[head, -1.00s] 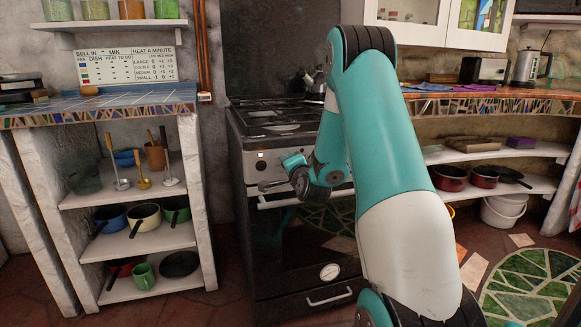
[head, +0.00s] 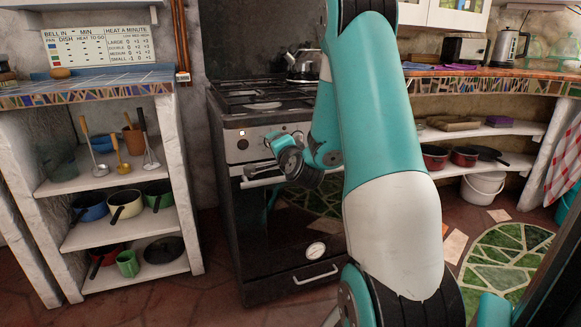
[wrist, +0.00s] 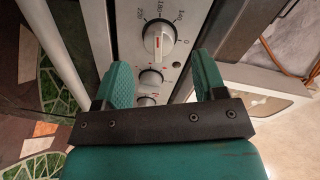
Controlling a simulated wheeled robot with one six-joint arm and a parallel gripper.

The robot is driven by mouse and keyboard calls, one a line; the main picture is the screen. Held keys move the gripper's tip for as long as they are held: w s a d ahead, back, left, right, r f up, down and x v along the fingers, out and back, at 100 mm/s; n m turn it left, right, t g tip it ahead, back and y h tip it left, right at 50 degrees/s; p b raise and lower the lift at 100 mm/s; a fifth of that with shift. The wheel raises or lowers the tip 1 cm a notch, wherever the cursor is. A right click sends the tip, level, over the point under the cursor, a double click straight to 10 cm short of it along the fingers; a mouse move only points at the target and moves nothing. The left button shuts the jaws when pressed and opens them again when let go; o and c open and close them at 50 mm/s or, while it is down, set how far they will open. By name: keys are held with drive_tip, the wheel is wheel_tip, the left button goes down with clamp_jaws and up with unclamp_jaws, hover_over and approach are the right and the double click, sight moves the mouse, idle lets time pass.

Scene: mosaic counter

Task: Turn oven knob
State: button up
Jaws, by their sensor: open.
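The oven (head: 290,235) is black with a pale control panel along its upper front. Smaller knobs (wrist: 150,78) sit lower in the wrist view, between the fingers. In the head view my arm hides the panel's right part.
An oven handle bar (head: 262,181) runs below the panel. A kettle (head: 303,63) stands on the stove top. A shelf unit (head: 125,185) with pots and ladles stands left of the oven. A curved counter (head: 480,85) is on the right.

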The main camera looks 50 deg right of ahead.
drive_tip(key=b+v, duration=1.2)
drive_tip(key=b, duration=0.2)
drive_tip(key=shift+s+a, duration=0.2)
drive_tip(key=shift+s, duration=0.1)
clamp_jaws()
idle(1.2)
